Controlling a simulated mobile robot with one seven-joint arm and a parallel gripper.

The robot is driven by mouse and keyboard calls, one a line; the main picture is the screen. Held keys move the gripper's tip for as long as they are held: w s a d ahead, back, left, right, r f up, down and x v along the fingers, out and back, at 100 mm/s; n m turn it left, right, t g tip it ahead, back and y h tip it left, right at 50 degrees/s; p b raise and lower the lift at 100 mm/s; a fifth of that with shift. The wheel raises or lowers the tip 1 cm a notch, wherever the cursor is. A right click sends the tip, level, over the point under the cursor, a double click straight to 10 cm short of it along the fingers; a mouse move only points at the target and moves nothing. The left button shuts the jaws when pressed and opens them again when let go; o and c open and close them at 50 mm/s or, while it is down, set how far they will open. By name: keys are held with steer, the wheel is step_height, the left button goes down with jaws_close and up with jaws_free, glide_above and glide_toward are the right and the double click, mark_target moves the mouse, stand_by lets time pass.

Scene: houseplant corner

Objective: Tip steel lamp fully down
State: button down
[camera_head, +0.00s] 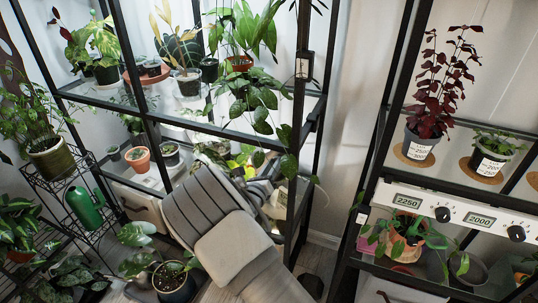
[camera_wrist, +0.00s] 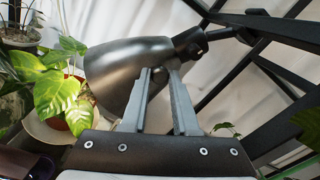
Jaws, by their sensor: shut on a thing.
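The steel lamp has a dark, shiny metal shade (camera_wrist: 122,72) that fills the upper left middle of the wrist view. Its wide mouth faces down and to the left, and its narrow neck joins a dark jointed arm (camera_wrist: 238,33) at upper right. My gripper (camera_wrist: 163,68) is shut on the lamp, its two pale fingers meeting it at the right side of the shade by the neck. The exact contact is partly hidden behind the fingers. In the head view my own arm covers the middle, and I cannot make out the lamp clearly there.
A leafy plant (camera_wrist: 58,92) stands close left of the shade in the wrist view. The black shelf frame (camera_head: 303,100) rises right of my arm. Small pots (camera_head: 138,158) stand on the shelf to the left. A green watering can (camera_head: 85,208) sits on a wire stand.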

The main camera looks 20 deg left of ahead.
steer(key=shift+s+d+f+n+p, duration=0.1)
steer(key=shift+d+f+n+p, duration=0.25)
steer(key=shift+d+n+p, duration=0.6)
steer(key=shift+a, duration=0.15)
steer(key=c, duration=0.7)
jaws_free()
steer(key=shift+s, duration=0.1)
steer(key=s+p, duration=0.1)
steer(key=s, duration=0.4)
steer(key=s+a, duration=0.1)
steer(key=s, duration=0.5)
steer(key=s+p, duration=0.1)
steer(key=s, duration=0.5)
steer(key=shift+s+a+p, duration=0.1)
steer(key=shift+a+p, duration=0.1)
steer(key=shift+p, duration=0.15)
